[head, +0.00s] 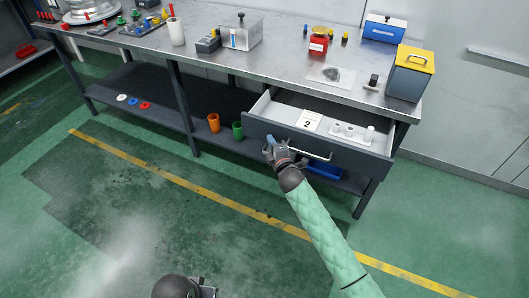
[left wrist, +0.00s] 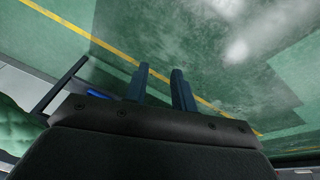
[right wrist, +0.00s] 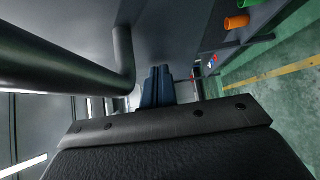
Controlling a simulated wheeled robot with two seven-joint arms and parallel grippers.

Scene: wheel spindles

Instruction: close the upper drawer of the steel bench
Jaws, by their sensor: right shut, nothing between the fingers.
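The upper drawer (head: 262,131) of the steel bench (head: 285,65) is pulled out at the bench's right end. It holds a card marked 2 (head: 308,121) and a white tray with small pale parts (head: 351,132). Its bar handle (head: 310,152) is on the dark front. My right gripper (head: 269,143) is shut and empty at the drawer front, left of the handle; I cannot tell whether it touches. In the right wrist view its fingers (right wrist: 157,88) are together, with the handle bar (right wrist: 122,60) close by. My left gripper (left wrist: 160,86) is open and empty over the floor.
An orange cup (head: 213,123) and a green cup (head: 238,131) stand on the lower shelf. A blue bin (head: 325,171) sits below the drawer. A yellow-lidded box (head: 411,72) and a red container (head: 319,43) stand on the benchtop. The floor in front is clear.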

